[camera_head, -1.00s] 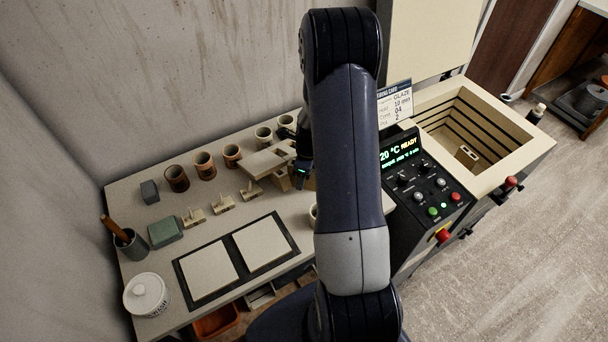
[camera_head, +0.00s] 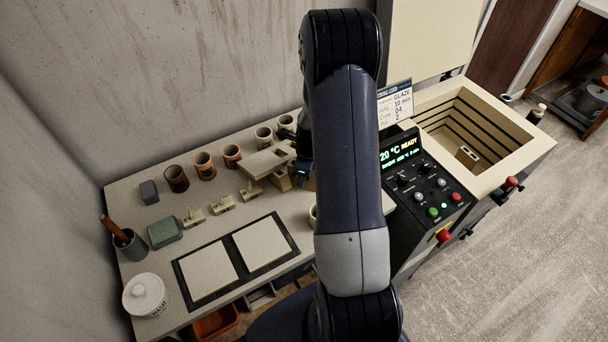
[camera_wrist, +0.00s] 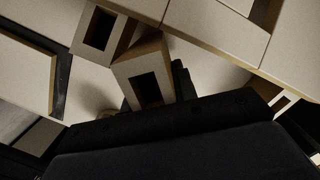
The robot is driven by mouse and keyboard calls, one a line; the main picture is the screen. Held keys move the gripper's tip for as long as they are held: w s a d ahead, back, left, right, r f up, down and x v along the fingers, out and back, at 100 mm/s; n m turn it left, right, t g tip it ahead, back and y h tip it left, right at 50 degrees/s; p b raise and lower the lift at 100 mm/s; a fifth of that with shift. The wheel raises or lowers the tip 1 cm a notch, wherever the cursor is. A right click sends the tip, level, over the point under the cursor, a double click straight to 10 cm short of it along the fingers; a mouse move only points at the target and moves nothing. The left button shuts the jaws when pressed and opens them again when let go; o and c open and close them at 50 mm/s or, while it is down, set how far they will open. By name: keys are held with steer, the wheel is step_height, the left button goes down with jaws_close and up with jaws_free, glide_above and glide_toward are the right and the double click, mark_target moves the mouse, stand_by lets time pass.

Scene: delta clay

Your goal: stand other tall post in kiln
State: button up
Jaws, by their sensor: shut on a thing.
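My gripper (camera_head: 303,171) is at the back of the worktable, partly hidden by my own arm. In the wrist view it is shut on a pale hollow tall post (camera_wrist: 143,62), with a dark finger (camera_wrist: 181,80) along its right side. A second hollow post (camera_wrist: 101,32) is just to the left of it. In the head view the posts (camera_head: 281,181) are beside pale kiln shelves (camera_head: 262,162); I cannot tell whether the held one is clear of the table. The open kiln (camera_head: 532,147) is at right, with a small slotted pale post (camera_head: 467,154) inside on its floor.
A control panel (camera_head: 430,188) and a firing card (camera_head: 395,104) stand between table and kiln. Several cups (camera_head: 203,164) line the table's back; small stilts (camera_head: 222,203), two framed tiles (camera_head: 262,243) and a white jar (camera_head: 146,294) are further forward. My arm hides the middle.

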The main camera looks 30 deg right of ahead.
jaws_close()
steer(key=shift+r, duration=0.1)
